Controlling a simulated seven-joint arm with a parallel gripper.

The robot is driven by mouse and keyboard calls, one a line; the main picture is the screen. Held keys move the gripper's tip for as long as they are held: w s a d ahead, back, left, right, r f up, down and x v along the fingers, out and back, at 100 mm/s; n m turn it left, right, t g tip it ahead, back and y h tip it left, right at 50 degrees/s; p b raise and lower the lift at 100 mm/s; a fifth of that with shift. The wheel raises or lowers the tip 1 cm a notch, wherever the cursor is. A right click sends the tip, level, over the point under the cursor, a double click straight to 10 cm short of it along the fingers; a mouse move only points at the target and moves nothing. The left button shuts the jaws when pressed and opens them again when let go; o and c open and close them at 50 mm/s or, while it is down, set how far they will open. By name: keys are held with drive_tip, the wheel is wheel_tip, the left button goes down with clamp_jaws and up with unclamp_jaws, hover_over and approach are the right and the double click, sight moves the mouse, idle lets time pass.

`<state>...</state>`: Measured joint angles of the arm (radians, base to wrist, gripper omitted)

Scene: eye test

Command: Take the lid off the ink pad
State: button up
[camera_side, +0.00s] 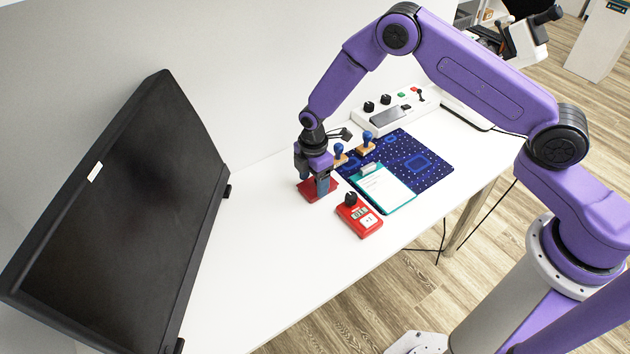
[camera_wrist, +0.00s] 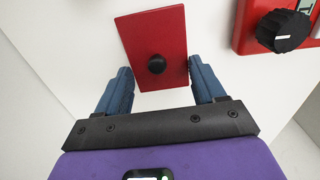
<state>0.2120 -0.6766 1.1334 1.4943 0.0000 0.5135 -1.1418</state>
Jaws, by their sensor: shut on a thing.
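The ink pad's lid is a flat red rectangle with a round black knob; it shows in the wrist view (camera_wrist: 155,30) and, partly covered by my gripper, in the side view (camera_side: 306,191). My gripper (camera_side: 319,188) points down over it near the back edge of the white table. In the wrist view my gripper's blue fingers (camera_wrist: 161,74) stand on either side of the lid's near end, shut on it, with the knob between them. I cannot make out the pad itself apart from the lid, nor tell whether the lid is raised.
A red device with a black knob (camera_side: 360,217) stands close on the right. A teal clipboard (camera_side: 408,206), a blue patterned mat (camera_side: 432,165) and two blue-handled stamps (camera_side: 368,139) lie beyond. A control box (camera_side: 374,123) is at the back. A large black monitor (camera_side: 130,190) stands left. The front-left tabletop is bare.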

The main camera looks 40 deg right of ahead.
drive_tip(key=shift+r, duration=0.5)
wheel_tip(320, 180, up, 2)
drive_tip(key=shift+r, duration=0.2)
drive_tip(key=s+d+r, duration=0.4)
drive_tip(key=s+r, duration=0.5)
drive_tip(key=s, duration=0.4)
drive_tip(key=n, duration=0.9)
hover_over(296, 172)
drive_tip(key=s, duration=0.1)
drive_tip(key=f, duration=0.9)
drive_tip(key=shift+d+f, duration=0.2)
drive_tip(key=shift+w+a+f, duration=0.15)
drive_tip(key=shift+w+f, duration=0.4)
drive_tip(key=shift+f, duration=1.65)
